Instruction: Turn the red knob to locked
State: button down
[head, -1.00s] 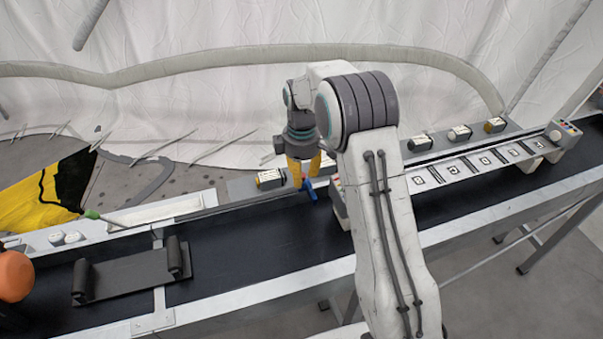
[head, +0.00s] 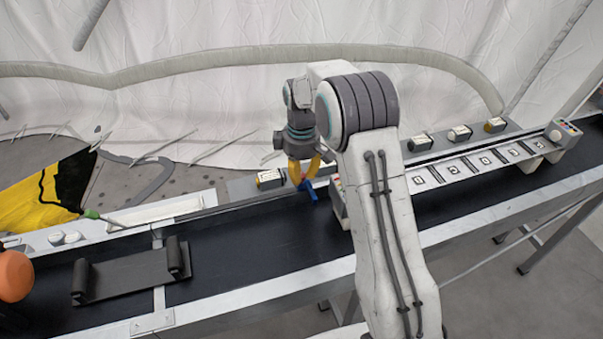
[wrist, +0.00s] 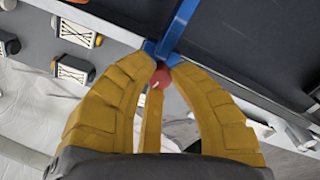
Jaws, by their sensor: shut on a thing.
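The red knob (wrist: 159,78) shows as a small round red piece between the yellow fingers in the wrist view. A blue bar (wrist: 182,24) lies at the fingertips and runs up to the top edge there. The blue bar also shows below the fingers in the head view (head: 311,190), where I cannot make out the red knob. My gripper (head: 306,182) points down over the conveyor's far edge, its yellow fingers bowed and closed together. In the wrist view, my gripper (wrist: 160,62) is shut on the red knob, whose sides are partly hidden by the fingers.
A long panel with several marked squares (head: 480,163) stands right of my gripper, partly behind my arm. Small labelled boxes (head: 270,178) line the back rail. The dark belt (head: 230,245) is clear to the left, up to a dark bracket (head: 130,274).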

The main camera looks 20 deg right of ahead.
aim_at(301, 175)
jog(key=shift+f, duration=0.1)
jog(key=c, duration=1.1)
grip_release()
notch_tip(301, 175, up, 12)
